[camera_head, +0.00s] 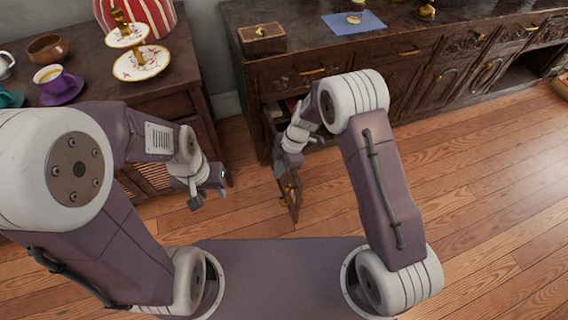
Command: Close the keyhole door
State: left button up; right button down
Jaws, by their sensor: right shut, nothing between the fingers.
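The keyhole door (294,203) is a small dark wooden door with brass fittings. It stands swung out from the dark sideboard (250,100), leaving an open compartment (290,106) behind it. My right gripper (281,170) is shut and empty at the door's upper part; I cannot tell whether it touches the door. My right arm hides part of the door and the compartment. My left gripper (211,197) is open and empty, left of the door, in front of the left cabinet.
The left cabinet (185,100) carries a purple cup (62,87), a tiered plate stand (140,62) and a brown bowl (47,47). A wooden box (262,38) and a blue cloth (340,24) lie on the sideboard. The wooden floor (470,170) at the right is clear.

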jog(key=shift+w+d+f+b, duration=0.15)
jog(key=shift+w+d+f, duration=0.05)
jog(key=shift+d, duration=0.35)
jog(key=shift+w+d+f+b, duration=0.1)
jog(key=shift+w+d+f, duration=0.1)
jog(key=shift+d, duration=0.4)
jog(key=shift+w+d+f+b, duration=0.15)
jog(key=shift+w+d, duration=0.05)
jog(key=shift+d, duration=0.35)
jog(key=shift+d, duration=0.1)
